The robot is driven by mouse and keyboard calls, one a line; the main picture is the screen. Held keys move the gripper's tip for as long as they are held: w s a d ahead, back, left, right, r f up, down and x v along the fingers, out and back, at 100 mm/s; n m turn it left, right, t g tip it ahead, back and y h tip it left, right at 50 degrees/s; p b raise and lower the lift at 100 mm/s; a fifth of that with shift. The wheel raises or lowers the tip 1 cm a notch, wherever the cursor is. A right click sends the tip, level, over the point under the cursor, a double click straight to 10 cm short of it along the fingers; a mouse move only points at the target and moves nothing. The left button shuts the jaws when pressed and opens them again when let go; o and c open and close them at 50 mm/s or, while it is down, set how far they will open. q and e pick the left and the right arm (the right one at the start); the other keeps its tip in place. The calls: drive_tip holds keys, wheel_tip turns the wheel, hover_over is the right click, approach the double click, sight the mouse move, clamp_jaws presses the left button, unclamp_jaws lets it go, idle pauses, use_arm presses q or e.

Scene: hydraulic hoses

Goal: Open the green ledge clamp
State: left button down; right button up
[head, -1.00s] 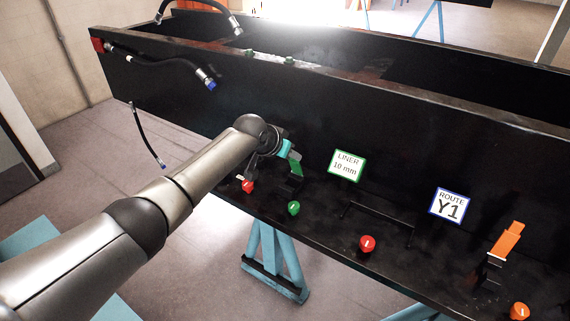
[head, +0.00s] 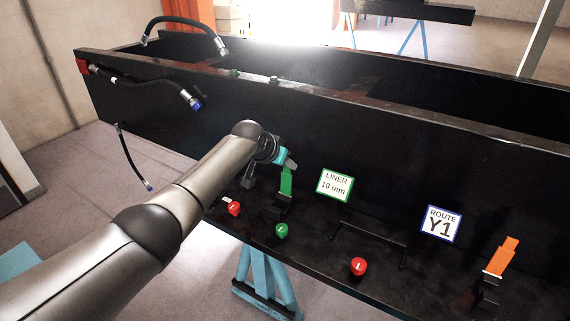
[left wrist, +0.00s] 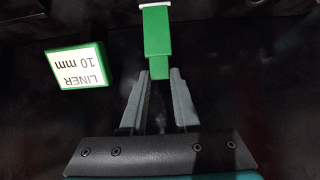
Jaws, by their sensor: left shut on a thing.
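The green ledge clamp (head: 286,183) stands on the ledge left of the "LINER 10 mm" sign, its green lever standing up from a dark base. In the left wrist view the lever (left wrist: 156,35) reaches down to my fingertips. My left gripper (head: 287,160) is at the top of the lever. In the left wrist view the gripper (left wrist: 160,76) is shut on the lever's end, with one finger on each side. My arm and hand cover part of the ledge to the left of the clamp. My right gripper is not in view.
An orange clamp (head: 501,258) stands upright at the right. Red knobs (head: 358,266) and a green knob (head: 281,230) sit along the ledge's front. A black rail (head: 372,241) lies between the clamps. Black hoses (head: 150,84) hang at the left. The "LINER 10 mm" sign (head: 335,186) is close to my gripper.

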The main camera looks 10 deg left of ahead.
use_arm(q)
drive_tip(key=shift+w+d+r, duration=0.15)
drive_tip(key=shift+w+r, duration=0.05)
drive_tip(key=shift+r, duration=0.3)
drive_tip(key=c, duration=0.9)
unclamp_jaws()
drive_tip(key=shift+c, duration=0.2)
drive_tip(key=o, duration=0.3)
drive_tip(key=shift+f, duration=0.2)
drive_tip(key=shift+s+f, duration=0.1)
drive_tip(key=p+v, duration=0.1)
drive_tip(key=v, duration=1.4)
drive_tip(key=shift+s, duration=0.2)
